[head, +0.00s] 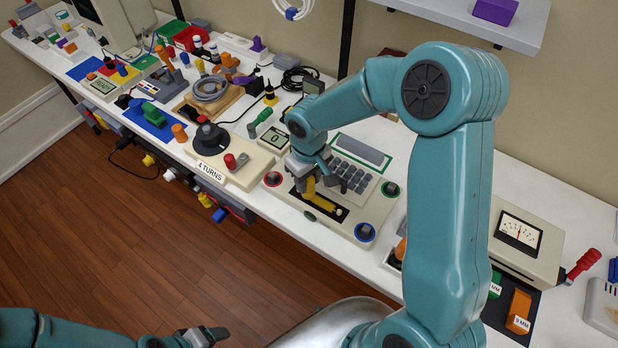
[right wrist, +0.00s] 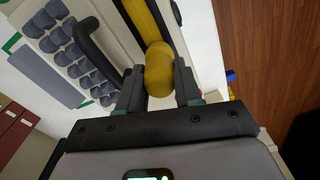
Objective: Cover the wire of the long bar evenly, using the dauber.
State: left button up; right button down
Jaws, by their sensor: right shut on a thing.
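My right gripper (head: 318,184) is over the keyed beige device in the middle of the bench. It is shut on a yellow, round-ended piece, apparently the dauber (head: 308,188); the right wrist view shows this yellow piece (right wrist: 158,72) between the two dark fingers. A long yellow bar (head: 326,205) lies in the dark slot at the device's front, and a yellow strip (right wrist: 146,18) runs beyond the fingers in the right wrist view. I cannot make out its wire or whether the dauber touches it. My left gripper (head: 205,336) is at the bottom edge, away from the bench; its opening is unclear.
The beige device (head: 362,236) has grey keys and red, green and blue ringed knobs. Left of it stands a dial box (head: 205,172) marked "4 TURNS". A meter (head: 518,232) stands to the right. Tools and parts crowd the bench's far left. A shelf (head: 470,22) hangs above.

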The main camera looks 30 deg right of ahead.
jog(key=shift+s+d+f+b, duration=0.1)
jog(key=shift+s+d+b, duration=0.1)
jog(key=shift+s, duration=0.2)
jog(key=shift+s+d+b, duration=0.15)
jog(key=shift+s+b, duration=0.05)
jog(key=shift+s, duration=0.2)
jog(key=shift+s+d, duration=0.1)
jog(key=shift+s, duration=0.2)
jog(key=shift+w, duration=0.1)
jog(key=shift+w+a, duration=0.25)
jog(key=shift+w, duration=0.3)
jog(key=shift+w+a, duration=0.25)
jog(key=shift+w, duration=0.25)
jog(key=shift+s+d, duration=0.1)
jog(key=shift+s, duration=0.05)
jog(key=shift+s+d+b, duration=0.15)
jog(key=shift+s+d, duration=0.1)
jog(key=shift+s, duration=0.3)
jog(key=shift+s+d+b, duration=0.15)
jog(key=shift+s+d, duration=0.05)
jog(key=shift+s, duration=0.3)
jog(key=shift+w, duration=0.1)
